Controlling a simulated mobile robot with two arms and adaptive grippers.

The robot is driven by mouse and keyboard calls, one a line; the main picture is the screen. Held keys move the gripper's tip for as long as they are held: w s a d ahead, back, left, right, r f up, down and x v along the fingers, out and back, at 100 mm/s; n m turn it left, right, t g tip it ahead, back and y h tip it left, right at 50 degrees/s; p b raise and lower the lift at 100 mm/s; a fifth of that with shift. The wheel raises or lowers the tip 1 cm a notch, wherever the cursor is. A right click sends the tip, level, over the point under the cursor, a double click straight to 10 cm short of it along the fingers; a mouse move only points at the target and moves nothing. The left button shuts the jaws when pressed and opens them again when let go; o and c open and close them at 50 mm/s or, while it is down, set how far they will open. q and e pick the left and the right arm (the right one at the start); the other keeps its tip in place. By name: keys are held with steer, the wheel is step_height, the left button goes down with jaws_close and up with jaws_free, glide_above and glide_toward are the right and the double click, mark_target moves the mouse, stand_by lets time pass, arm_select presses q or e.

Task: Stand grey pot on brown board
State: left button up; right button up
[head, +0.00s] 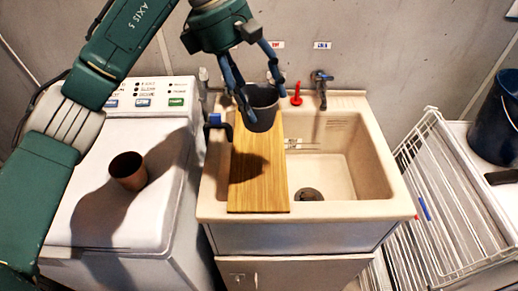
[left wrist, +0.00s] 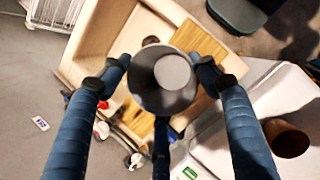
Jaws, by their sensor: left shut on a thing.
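The grey pot (head: 262,108) is in my left gripper (head: 258,100), whose blue fingers are shut around it. In the left wrist view the pot (left wrist: 165,78) shows its open mouth between the fingers. The brown board (head: 258,180) lies across the left side of the sink. The pot appears upright over the back part of the board, and its shadow falls on the board's middle. The board also shows in the left wrist view (left wrist: 196,42), partly hidden by the pot and fingers. My right gripper is in neither view.
A brown pot (head: 128,170) stands on the white washing machine (head: 100,215) at left. The sink basin (head: 335,160) is open right of the board. Taps (head: 320,88) stand at the back. A white drying rack (head: 440,200) and a dark blue bucket (head: 495,118) are at right.

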arm_select(q)
step_height(320, 180, down, 20)
steer(key=p, duration=0.5)
steer(key=shift+w+a+r, duration=0.1)
steer(key=shift+r, duration=0.05)
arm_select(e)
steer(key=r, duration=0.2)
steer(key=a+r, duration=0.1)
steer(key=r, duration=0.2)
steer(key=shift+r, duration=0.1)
arm_select(q)
steer(key=shift+f, duration=0.25)
steer(key=o, duration=1)
steer(key=shift+r, duration=0.1)
steer(key=shift+o, duration=0.2)
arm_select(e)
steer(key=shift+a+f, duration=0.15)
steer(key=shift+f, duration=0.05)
